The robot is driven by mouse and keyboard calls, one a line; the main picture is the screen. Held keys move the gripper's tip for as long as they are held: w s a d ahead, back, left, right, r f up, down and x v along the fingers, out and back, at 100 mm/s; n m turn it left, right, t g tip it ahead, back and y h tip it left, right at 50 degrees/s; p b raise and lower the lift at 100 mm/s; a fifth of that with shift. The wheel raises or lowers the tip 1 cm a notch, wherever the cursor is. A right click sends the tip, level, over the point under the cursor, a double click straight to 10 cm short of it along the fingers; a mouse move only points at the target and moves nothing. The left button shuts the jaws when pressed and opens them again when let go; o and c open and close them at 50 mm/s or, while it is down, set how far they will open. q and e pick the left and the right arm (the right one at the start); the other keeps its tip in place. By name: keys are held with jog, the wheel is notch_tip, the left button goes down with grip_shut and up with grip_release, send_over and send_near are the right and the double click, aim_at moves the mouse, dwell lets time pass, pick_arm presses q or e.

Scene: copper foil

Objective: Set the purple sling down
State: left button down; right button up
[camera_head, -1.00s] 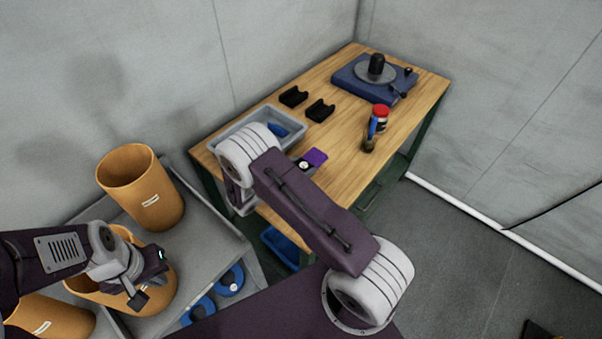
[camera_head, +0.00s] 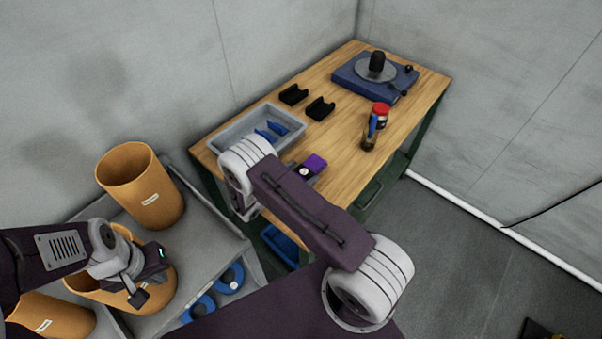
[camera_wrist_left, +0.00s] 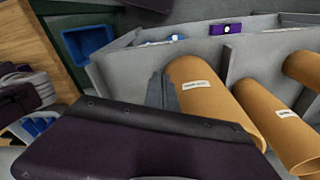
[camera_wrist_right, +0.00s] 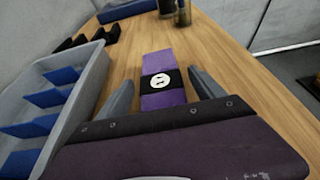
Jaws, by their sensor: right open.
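The purple sling (camera_head: 316,162) lies flat on the wooden table near its front edge. In the right wrist view the sling (camera_wrist_right: 158,62) is a purple strip with a black band and a round white mark. My right gripper (camera_wrist_right: 160,95) is open around it, one finger on each side, with gaps between fingers and sling. In the head view my right arm hides most of that gripper. My left gripper (camera_head: 138,295) is over the orange bins; in the left wrist view its fingers (camera_wrist_left: 161,90) look together, with nothing seen between them.
A grey tray (camera_wrist_right: 62,108) with blue dividers stands left of the sling. Black holders (camera_head: 320,109), a red-capped jar (camera_head: 381,113) and a blue turntable-like device (camera_head: 350,78) are farther back. Orange bins (camera_head: 128,175) stand on the grey cart. Bare table lies right of the sling.

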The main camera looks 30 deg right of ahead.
jog(key=shift+r+p, duration=0.3)
jog(key=b+v, duration=0.2)
jog(key=v, duration=0.8)
jog(key=shift+s+a, duration=0.15)
jog(key=shift+a, duration=0.3)
jog(key=shift+s+a+r, duration=0.2)
jog(key=shift+s+a, duration=0.05)
jog(key=shift+a, duration=0.2)
jog(key=s+d+m+g, duration=0.1)
jog(key=s+m+g, duration=0.1)
jog(key=s+d+r+m+g+y, duration=0.1)
jog(key=s+d+m, duration=0.1)
jog(key=shift+s+d+g, duration=0.15)
jog(key=shift+s+g, duration=0.05)
jog(key=shift+g, duration=0.2)
jog(key=s+a+r+m+y, duration=0.1)
jog(key=s+r+m+y, duration=0.1)
jog(key=s+m+y, duration=0.3)
jog(key=s+a+r+m+y, duration=0.1)
jog(key=s+r+m+y, duration=0.2)
jog(key=m, duration=1)
jog(key=s+y, duration=0.2)
jog(key=y, duration=0.2)
jog(key=shift+s+a+m, duration=0.2)
jog(key=shift+a+m, duration=0.05)
jog(key=shift+m, duration=0.15)
jog(key=shift+r, duration=0.1)
